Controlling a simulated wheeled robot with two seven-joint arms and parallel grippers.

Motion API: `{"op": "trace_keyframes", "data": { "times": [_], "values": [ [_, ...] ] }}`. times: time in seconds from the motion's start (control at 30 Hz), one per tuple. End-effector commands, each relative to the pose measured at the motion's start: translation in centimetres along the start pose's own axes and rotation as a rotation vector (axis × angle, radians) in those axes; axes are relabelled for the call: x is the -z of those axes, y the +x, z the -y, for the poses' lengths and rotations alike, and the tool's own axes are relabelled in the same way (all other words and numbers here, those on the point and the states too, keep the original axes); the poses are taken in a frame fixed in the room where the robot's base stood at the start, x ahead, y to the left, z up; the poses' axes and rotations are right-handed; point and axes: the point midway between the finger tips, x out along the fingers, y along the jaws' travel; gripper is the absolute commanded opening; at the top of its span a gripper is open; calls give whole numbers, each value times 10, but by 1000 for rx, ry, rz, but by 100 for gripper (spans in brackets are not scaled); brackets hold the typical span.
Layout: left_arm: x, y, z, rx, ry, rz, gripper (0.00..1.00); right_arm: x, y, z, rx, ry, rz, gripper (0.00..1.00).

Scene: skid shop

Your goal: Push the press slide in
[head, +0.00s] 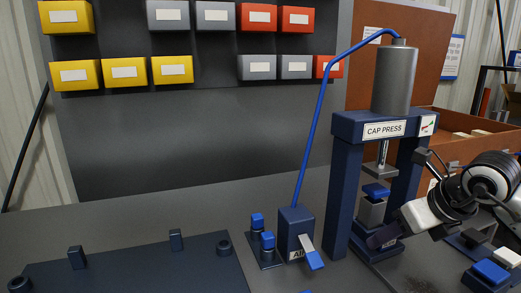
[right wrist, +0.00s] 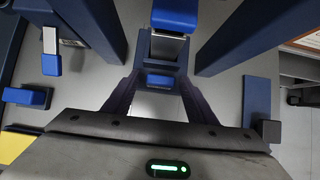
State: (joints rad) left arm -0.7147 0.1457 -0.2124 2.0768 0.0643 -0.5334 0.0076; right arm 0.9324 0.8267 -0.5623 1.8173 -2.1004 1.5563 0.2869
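The cap press (head: 347,170) stands upright at the right of the bench, with a dark blue frame and a grey cylinder on top. Under its ram, a grey block with a blue cap (head: 376,190) sits on the slide, between the posts. The block and cap also show in the right wrist view (right wrist: 175,18), with a blue piece (right wrist: 160,80) below them. My right gripper (head: 376,239) is low at the front of the press. Its dark fingers (right wrist: 160,74) are apart, one on each side of the blue piece; contact cannot be told. My left gripper is out of view.
An air valve box (head: 296,225) with a blue lever stands left of the press, beside small blue-capped pieces (head: 267,243). A dark tray (head: 140,270) lies at front left. Blue-topped pieces (head: 491,271) lie right. Coloured bins (head: 171,69) hang behind.

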Motion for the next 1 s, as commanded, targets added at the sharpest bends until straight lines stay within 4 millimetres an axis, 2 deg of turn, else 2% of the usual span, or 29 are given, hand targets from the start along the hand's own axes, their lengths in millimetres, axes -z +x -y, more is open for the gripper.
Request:
{"op": "trace_keyframes", "data": {
  "times": [0.23, 0.7, 1.0],
  "values": [
    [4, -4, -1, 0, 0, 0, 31, -3, -5, 0, 0, 0, 0, 52],
    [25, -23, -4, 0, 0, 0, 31, -24, -36, 0, 1, 0, -1, 52],
    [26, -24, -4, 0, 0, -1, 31, -25, -37, 0, 0, 0, -2, 52]
  ]
}}
